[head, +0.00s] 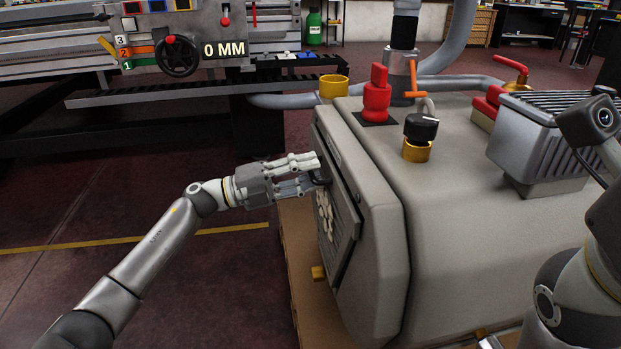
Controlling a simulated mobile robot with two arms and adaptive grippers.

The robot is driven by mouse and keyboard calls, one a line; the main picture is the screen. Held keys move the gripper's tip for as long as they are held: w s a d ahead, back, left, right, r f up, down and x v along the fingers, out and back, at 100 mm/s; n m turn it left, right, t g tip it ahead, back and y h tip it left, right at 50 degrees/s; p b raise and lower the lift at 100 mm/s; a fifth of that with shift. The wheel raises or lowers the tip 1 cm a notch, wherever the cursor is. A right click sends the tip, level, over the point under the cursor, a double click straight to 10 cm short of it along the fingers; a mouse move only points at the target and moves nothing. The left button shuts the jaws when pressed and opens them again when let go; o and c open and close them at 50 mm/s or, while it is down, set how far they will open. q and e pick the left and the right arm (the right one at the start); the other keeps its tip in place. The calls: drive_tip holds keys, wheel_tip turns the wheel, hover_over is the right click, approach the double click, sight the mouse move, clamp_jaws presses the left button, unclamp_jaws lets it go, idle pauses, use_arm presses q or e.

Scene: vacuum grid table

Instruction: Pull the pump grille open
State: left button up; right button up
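The pump is a large beige housing (470,190) on the right side of the head view. Its grille (343,190) is a grey panel with pale slotted openings on the left-facing side. The grille looks shut or nearly so; a dark line runs along its right edge. A small dark handle (321,177) sticks out from the grille. My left gripper (314,175) is at this handle, with its fingers apart, one above and one below it. I cannot tell whether the fingers touch the handle. My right arm shows at the lower right, but its gripper is not in view.
A red valve (376,95), a black knob (420,128) and a ribbed motor block (545,140) stand on top of the pump. A machine bench (190,95) is at the back left. The floor left of the grille is clear.

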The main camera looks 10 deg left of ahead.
use_arm(q)
drive_tip(key=shift+w+d+r, duration=0.1)
drive_tip(key=shift+w+d, duration=0.05)
drive_tip(key=shift+d, duration=0.2)
drive_tip(key=shift+c, duration=0.5)
clamp_jaws()
